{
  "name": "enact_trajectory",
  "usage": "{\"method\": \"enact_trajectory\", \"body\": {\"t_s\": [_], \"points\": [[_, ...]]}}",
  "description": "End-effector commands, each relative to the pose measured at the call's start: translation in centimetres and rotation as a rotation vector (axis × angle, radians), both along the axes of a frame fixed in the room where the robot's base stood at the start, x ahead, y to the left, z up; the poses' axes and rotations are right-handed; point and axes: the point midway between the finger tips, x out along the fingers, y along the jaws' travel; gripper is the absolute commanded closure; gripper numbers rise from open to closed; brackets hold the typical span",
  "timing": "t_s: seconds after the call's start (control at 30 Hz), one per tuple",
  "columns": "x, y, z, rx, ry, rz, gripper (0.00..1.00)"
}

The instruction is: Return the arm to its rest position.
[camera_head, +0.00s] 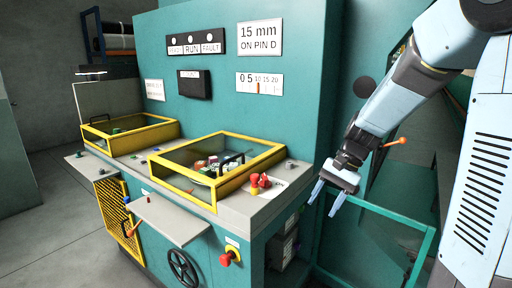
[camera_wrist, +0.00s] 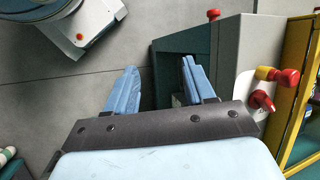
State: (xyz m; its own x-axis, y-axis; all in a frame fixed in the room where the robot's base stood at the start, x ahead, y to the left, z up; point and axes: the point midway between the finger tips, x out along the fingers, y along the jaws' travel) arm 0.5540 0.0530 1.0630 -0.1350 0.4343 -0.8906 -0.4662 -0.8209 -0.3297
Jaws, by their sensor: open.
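My gripper (camera_head: 328,200) hangs at the end of my raised pale blue arm, to the right of the teal machine (camera_head: 287,70) in the head view. Its two light blue fingers point down and stand apart, with nothing between them. In the wrist view my gripper (camera_wrist: 160,92) is open and empty, with grey floor and the machine's dark teal side beyond it. The fingers look clear of the machine's worktop corner (camera_head: 300,172); the exact gap is hard to judge.
Two yellow-framed bins (camera_head: 217,197) (camera_head: 130,148) sit on the worktop. Red knobs (camera_head: 260,181) stand at its right corner. A red stop button (camera_head: 228,257) and a handwheel (camera_head: 183,268) project from the front. A teal rail frame (camera_head: 385,208) stands below right of my gripper. Floor (camera_head: 50,235) is clear at left.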

Motion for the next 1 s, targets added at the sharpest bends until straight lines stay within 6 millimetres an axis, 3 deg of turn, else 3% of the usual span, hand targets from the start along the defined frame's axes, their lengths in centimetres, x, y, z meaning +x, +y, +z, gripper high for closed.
{"method": "enact_trajectory", "body": {"t_s": [0.5,1.0], "points": [[-7.9,-1.9,6.7,-0.273,-0.341,0.183,0.46],[-15.0,-4.5,10.7,-0.479,-0.655,0.318,0.46]]}}
